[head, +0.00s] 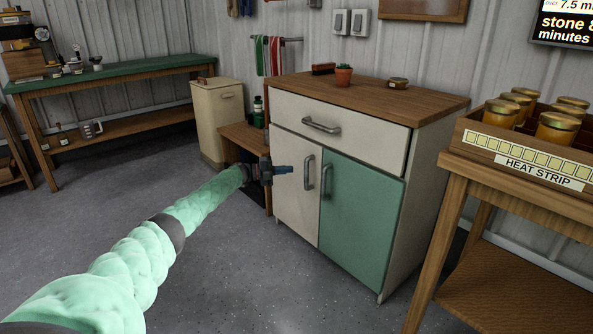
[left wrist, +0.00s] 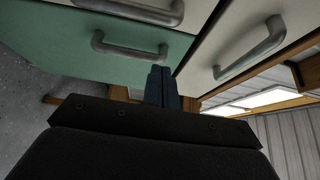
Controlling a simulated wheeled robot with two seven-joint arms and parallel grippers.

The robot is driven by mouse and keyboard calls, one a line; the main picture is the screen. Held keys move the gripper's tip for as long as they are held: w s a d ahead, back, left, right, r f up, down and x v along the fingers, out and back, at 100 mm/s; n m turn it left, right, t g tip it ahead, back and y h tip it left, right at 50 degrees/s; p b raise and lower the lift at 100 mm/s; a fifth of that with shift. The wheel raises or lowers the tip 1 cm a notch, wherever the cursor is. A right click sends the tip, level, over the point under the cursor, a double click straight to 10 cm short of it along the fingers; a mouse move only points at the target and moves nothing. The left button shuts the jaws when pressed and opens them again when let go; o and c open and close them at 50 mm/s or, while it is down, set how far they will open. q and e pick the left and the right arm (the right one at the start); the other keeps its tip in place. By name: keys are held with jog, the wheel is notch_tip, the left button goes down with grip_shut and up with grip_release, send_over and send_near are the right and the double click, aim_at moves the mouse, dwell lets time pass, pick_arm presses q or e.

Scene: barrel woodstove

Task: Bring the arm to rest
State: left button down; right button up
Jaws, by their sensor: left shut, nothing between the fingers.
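My left arm, in a pale green sleeve, reaches in from the lower left in the head view. Its gripper (head: 284,170) is shut and empty, in front of the cream left door (head: 295,190) of a cabinet. In the left wrist view the shut fingers (left wrist: 162,85) point toward the cabinet front, between two metal handles. They look apart from both handles. The cabinet's green right door (head: 360,218) and its drawer (head: 340,122) are closed. My right gripper is not in view.
A wooden stand (head: 520,205) with jars in a box labelled HEAT STRIP stands at the right. A green-topped workbench (head: 120,72) and a cream bin (head: 218,118) stand behind. Grey floor (head: 130,185) at left is clear.

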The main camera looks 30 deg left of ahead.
pick_arm(q)
jog(key=shift+s+a, duration=0.25)
jog(key=shift+a, duration=0.2)
